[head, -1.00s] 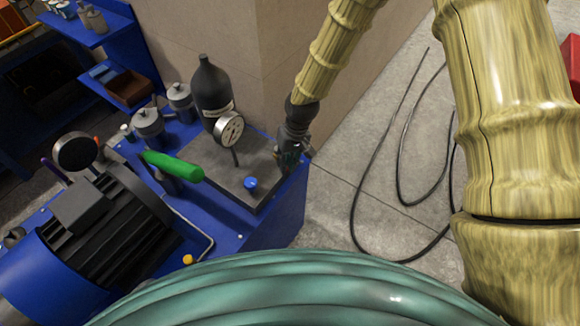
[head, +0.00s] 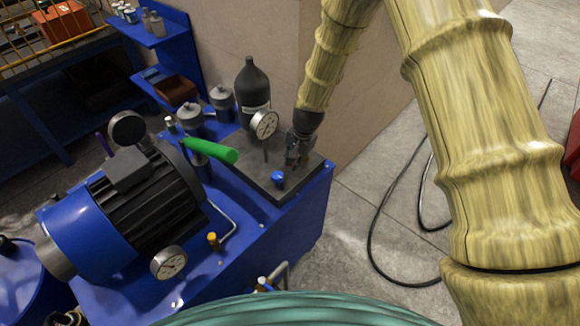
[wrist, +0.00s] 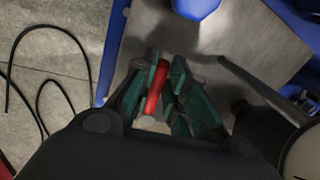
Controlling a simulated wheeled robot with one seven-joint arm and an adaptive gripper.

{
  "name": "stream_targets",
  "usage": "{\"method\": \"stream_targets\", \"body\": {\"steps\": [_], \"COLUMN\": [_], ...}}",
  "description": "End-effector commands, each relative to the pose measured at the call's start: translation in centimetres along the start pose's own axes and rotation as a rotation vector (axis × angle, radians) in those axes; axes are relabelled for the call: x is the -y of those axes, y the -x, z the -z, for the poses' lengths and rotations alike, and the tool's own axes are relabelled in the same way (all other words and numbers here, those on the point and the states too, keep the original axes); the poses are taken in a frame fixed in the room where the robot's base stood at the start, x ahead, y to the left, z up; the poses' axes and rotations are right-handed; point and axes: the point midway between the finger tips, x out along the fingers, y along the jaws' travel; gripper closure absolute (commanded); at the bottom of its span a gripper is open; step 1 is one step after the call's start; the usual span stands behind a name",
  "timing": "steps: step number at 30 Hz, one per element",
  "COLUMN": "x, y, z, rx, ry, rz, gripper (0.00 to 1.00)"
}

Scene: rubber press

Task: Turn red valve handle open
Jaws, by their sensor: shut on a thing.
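The red valve handle (wrist: 156,88) shows in the wrist view as a narrow red bar between my gripper's dark green fingers. My gripper (wrist: 165,90) is shut on it. In the head view my gripper (head: 297,155) is low at the right end of the dark grey block (head: 262,188), beside the wall corner. The handle is hidden there behind the gripper.
A blue knob (head: 278,178) stands on the block close to my gripper. A black cable (head: 375,240) lies on the floor at right.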

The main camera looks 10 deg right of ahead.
Motion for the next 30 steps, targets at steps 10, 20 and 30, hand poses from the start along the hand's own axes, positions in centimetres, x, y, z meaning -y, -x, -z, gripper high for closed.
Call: {"method": "stream_targets", "body": {"steps": [10, 20, 30], "x": [0.4, 0.4, 0.4], "y": [0.2, 0.2, 0.1], "z": [1.2, 1.4, 1.3], "rx": [-0.026, -0.030, -0.029], "ry": [-0.120, -0.137, -0.135], "rz": [0.006, 0.007, 0.004], "gripper": [1.00, 1.00, 0.64]}}
